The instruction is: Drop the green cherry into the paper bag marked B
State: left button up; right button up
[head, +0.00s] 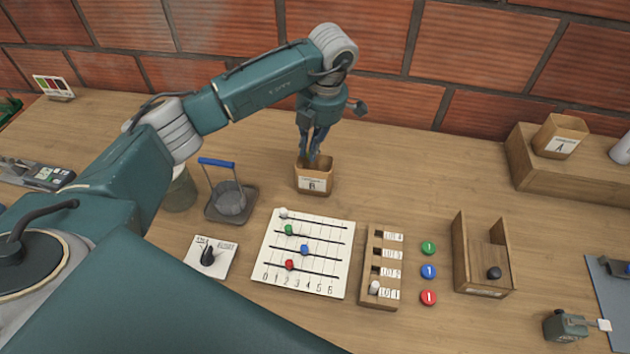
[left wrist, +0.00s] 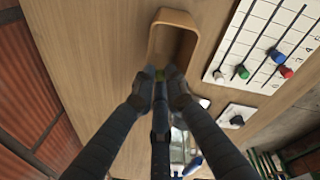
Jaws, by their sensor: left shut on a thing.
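The paper bag marked B (head: 314,185) stands open on the table below my left gripper (head: 311,155). The gripper points down, its fingertips at or just above the bag's mouth. In the left wrist view the bag's rim (left wrist: 156,40) shows just beyond the fingertips (left wrist: 162,76). The left fingers are shut on a small green thing, the green cherry (left wrist: 159,74), mostly hidden between them. I cannot tell whether the fingertips are inside the bag's opening or over its near edge. My right gripper is not in view.
A second bag, marked A (head: 560,137), stands on a wooden step (head: 590,178) at the right. A blue-handled holder (head: 231,200) and a dark jar (head: 180,190) stand left of bag B. A slider board (head: 303,256) lies in front of it. A brick wall closes the back.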

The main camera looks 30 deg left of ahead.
pick_arm(q)
jog(key=shift+f, duration=0.3)
jog(key=o, duration=0.7)
jog(key=r, duration=0.4)
jog(key=d+r, duration=0.1)
jog(key=r, duration=0.3)
jog(key=d+r, duration=0.1)
jog(key=r, duration=0.3)
jog(key=shift+f, duration=0.1)
